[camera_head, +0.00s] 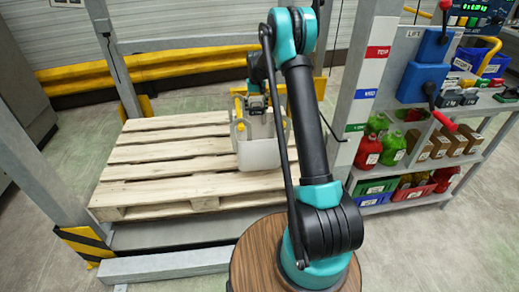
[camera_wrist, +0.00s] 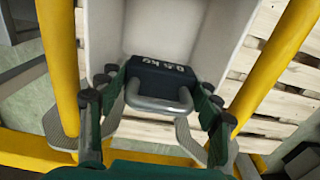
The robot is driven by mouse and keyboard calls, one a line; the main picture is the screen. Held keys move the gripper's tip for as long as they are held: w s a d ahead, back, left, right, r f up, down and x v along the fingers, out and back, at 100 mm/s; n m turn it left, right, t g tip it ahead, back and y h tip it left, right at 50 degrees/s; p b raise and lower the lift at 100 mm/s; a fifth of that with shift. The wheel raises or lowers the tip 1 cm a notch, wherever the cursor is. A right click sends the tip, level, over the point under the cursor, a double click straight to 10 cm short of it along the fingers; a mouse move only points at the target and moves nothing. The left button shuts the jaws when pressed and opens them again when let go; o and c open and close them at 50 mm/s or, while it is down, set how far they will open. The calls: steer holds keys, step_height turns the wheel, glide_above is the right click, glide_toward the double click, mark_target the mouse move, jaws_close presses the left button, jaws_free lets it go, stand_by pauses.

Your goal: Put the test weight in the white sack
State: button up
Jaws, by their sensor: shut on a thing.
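The white sack (camera_head: 258,154) stands upright on the wooden pallet (camera_head: 150,153), with yellow handles (camera_head: 239,112) rising from its rim. My gripper (camera_head: 257,106) is above the sack's mouth. In the wrist view, my gripper (camera_wrist: 158,82) is shut on the test weight (camera_wrist: 160,74), a dark block marked 0.5 kg with a grey metal handle. The pale sack walls (camera_wrist: 165,28) surround the weight on the far side and both sides. The weight is at or within the mouth; its depth and whether it touches the bottom cannot be told. In the head view the weight is hidden.
Yellow handle loops (camera_wrist: 58,60) pass close on both sides of my gripper. The pallet's left part is bare.

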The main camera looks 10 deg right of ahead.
step_height(320, 180, down, 19)
steer(key=shift+r, duration=0.1)
stand_by(0.5)
steer(key=shift+f, duration=0.65)
steer(key=o, duration=1.7)
steer(key=shift+c, duration=0.2)
step_height(320, 180, up, 13)
steer(key=shift+r, duration=0.15)
